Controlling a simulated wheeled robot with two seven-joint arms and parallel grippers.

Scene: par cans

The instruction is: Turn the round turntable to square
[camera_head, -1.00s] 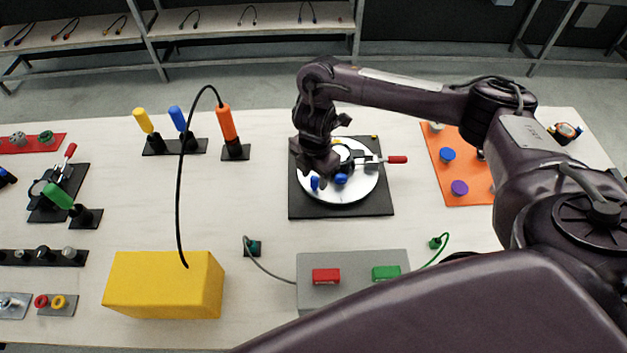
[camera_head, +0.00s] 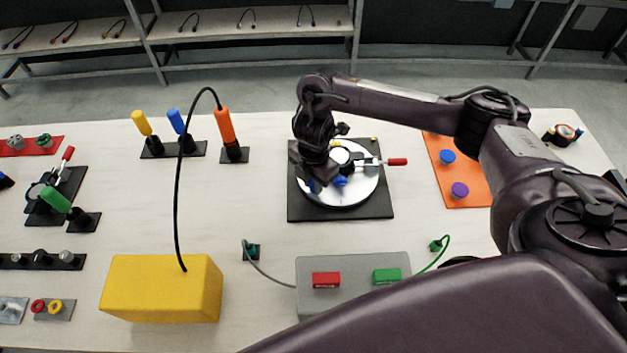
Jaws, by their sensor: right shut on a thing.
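The round white turntable (camera_head: 352,194) sits on a square black base (camera_head: 300,212) near the middle of the table. A clamp with a red-tipped handle (camera_head: 397,162) is mounted on it and points right. Blue parts (camera_head: 341,181) show on its front side. My right gripper (camera_head: 322,181) reaches down over the turntable's left part, shut on one of the blue parts; the fingers are partly hidden by my wrist. The far left of the turntable is hidden behind the gripper. My left gripper is not in view.
An orange board (camera_head: 470,190) with coloured knobs lies right of the base. A grey box (camera_head: 345,262) with red and green blocks and a yellow box (camera_head: 160,288) stand in front. Screwdriver-like handles (camera_head: 225,125) stand to the left. Bare table lies around the base.

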